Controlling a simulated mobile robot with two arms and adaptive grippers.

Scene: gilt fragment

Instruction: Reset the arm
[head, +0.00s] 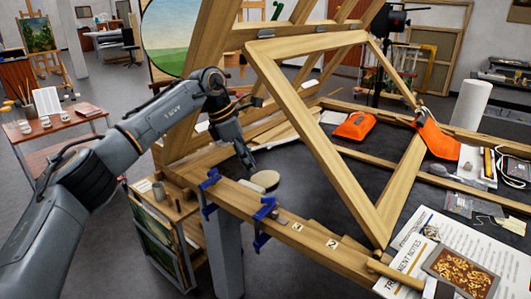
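My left arm comes in from the left, bends at a joint near the upper middle and points down. My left gripper (250,165) is at its lower end, over the near left part of the dark worktable (305,195). The gripper is small and dark, and I cannot make out whether its fingers are apart or together. No held object shows at its tip. My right gripper is not in view.
A large wooden frame (342,178) stands tilted right of my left arm. Blue clamps (262,222) grip the table's wooden front edge. An orange pouch (355,126), orange cloth (437,139), paper roll (470,104) and printed notes (420,250) lie or stand to the right.

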